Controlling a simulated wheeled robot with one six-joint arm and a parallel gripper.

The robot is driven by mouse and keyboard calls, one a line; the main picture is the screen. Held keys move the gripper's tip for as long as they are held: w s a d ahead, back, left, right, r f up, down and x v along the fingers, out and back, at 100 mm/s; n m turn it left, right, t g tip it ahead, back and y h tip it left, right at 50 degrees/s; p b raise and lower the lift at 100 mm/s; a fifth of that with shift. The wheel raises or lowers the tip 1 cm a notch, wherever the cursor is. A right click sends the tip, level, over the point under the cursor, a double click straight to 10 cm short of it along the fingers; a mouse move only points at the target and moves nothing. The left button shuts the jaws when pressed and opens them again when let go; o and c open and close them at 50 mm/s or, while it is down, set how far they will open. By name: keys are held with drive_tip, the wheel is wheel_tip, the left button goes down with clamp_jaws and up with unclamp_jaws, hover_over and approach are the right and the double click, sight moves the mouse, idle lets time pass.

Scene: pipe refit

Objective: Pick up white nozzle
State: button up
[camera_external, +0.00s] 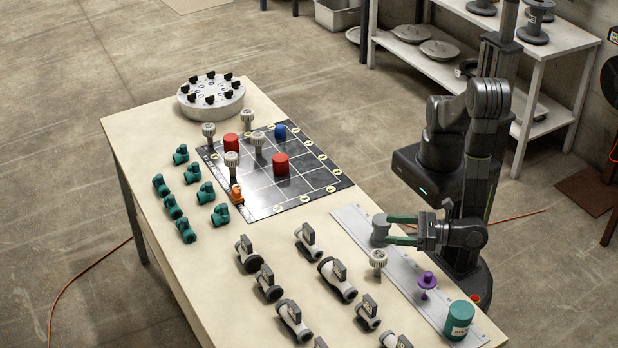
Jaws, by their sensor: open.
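My gripper (388,230) is open, with its two green-lined fingers pointing left over the grey strip (350,219). A light grey cylinder (379,231) shows at the fingertips, between or just below them; contact cannot be told. A white piece with a ridged round head (378,257) stands upright just in front of the gripper, at the strip's near edge. Similar white ridged-head pieces stand at the black board: one at its far left corner (209,129), one at the back (248,116), others on it (232,159). Which one is the white nozzle is not clear.
A purple piece (427,280) and a teal cylinder (459,318) stand on the strip to the right. Several grey valves (338,280) lie in front, and teal fittings (173,206) at left. The board (310,189) holds red and blue cylinders. A round white carousel (211,100) stands behind.

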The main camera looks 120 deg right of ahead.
drive_tip(key=a+f+n+t, duration=0.1)
drive_tip(key=a, duration=0.2)
drive_tip(key=y+b, duration=0.1)
drive_tip(key=b, duration=0.4)
approach(374, 255)
drive_tip(key=shift+w+d+f, duration=0.85)
drive_tip(key=shift+w+f, duration=0.05)
drive_tip(key=shift+f, duration=0.15)
drive_tip(key=shift+w+d+r+p, duration=0.3)
drive_tip(key=shift+w+p, duration=0.15)
drive_tip(key=shift+p, duration=0.15)
drive_tip(key=shift+p+x, duration=0.65)
drive_tip(key=shift+x, duration=2.6)
drive_tip(key=c, duration=1.1)
drive_tip(key=shift+o, duration=0.2)
drive_tip(key=shift+r+b, duration=0.6)
drive_tip(key=shift+r, duration=4.4)
